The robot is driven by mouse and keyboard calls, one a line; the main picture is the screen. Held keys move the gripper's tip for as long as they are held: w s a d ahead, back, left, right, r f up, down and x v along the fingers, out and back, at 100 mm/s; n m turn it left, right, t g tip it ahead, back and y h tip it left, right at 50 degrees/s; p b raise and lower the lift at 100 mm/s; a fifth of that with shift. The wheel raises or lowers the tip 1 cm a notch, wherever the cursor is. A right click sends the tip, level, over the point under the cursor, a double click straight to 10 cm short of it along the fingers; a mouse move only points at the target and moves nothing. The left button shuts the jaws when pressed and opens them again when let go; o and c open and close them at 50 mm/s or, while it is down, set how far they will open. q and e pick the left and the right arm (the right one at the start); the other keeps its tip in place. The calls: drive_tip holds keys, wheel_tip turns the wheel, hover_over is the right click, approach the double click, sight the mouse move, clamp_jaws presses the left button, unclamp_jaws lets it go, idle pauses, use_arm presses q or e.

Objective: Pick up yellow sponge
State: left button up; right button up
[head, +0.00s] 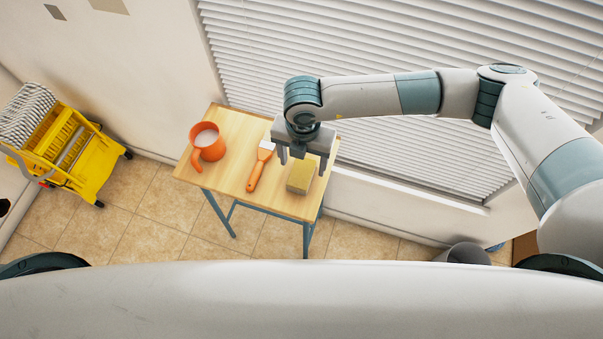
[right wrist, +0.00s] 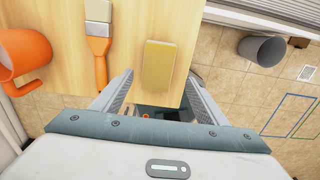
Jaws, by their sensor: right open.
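The yellow sponge (head: 300,177) lies on the right part of a small wooden table (head: 232,187), near its front right corner. My right gripper (head: 303,160) is open and empty, above the table and just behind the sponge in the head view. In the right wrist view its two fingers (right wrist: 155,92) are spread wider than the sponge. Whether they reach down to the sponge's height I cannot tell. My left gripper is not in view.
An orange-handled brush (head: 260,167) lies left of the sponge. An orange mug (head: 206,142) stands at the table's left. A yellow mop wringer bucket (head: 75,150) is on the floor at far left. A grey bin (head: 463,254) stands right of the table. Window blinds are behind.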

sight(301, 173)
drive_tip(key=shift+w+a+f+b, duration=0.1)
drive_tip(key=shift+f+b, duration=0.6)
drive_tip(key=shift+f, duration=0.6)
drive_tip(key=shift+a+f+b, duration=0.1)
drive_tip(key=shift+f+b, duration=0.55)
drive_tip(key=shift+f, duration=0.65)
drive_tip(key=shift+c, duration=0.3)
drive_tip(key=c, duration=1.1)
